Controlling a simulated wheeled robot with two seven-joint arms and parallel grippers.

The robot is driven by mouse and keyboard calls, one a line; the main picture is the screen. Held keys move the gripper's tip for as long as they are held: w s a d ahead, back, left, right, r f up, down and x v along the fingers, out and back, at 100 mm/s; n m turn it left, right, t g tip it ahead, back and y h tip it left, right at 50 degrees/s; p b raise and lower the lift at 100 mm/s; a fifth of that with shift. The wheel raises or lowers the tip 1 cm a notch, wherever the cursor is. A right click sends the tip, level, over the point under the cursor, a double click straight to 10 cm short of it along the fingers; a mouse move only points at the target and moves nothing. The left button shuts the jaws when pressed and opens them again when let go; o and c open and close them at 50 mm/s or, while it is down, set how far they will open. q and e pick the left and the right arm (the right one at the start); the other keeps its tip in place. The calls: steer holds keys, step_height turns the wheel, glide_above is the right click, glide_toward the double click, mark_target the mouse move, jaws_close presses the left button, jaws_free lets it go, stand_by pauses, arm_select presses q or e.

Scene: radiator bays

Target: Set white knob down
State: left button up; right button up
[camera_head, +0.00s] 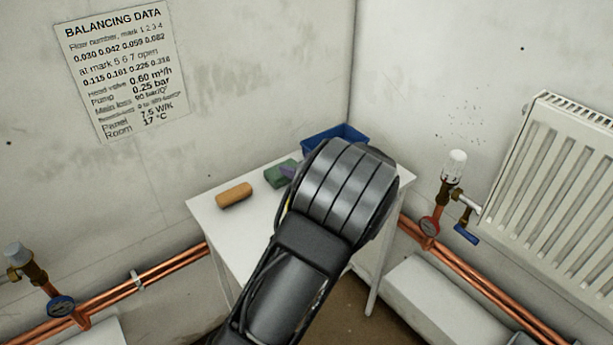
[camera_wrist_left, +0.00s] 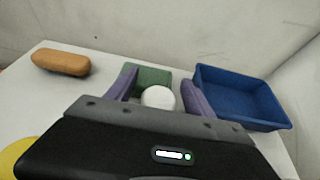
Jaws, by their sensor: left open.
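The white knob (camera_wrist_left: 158,97) shows in the left wrist view as a round white top between the two purple fingers of my left gripper (camera_wrist_left: 160,80). The fingers are open, with a gap visible on the knob's sides. The gripper's dark body hides the knob's lower part, so I cannot tell for sure that it rests on the white table (camera_wrist_left: 62,92). In the head view my left arm covers the knob, and only a bit of a purple finger (camera_head: 287,171) shows over the table (camera_head: 222,222). My right gripper is not in view.
A green block (camera_wrist_left: 152,76) lies just behind the knob. A blue bin (camera_wrist_left: 240,97) stands to the right, and an orange-brown rounded block (camera_wrist_left: 61,62) lies to the left. A yellow object (camera_wrist_left: 14,156) is partly visible. A radiator (camera_head: 560,190) and copper pipes (camera_head: 470,273) are at right.

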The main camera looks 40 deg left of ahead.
arm_select(q)
steer(key=shift+c, duration=0.5)
jaws_close()
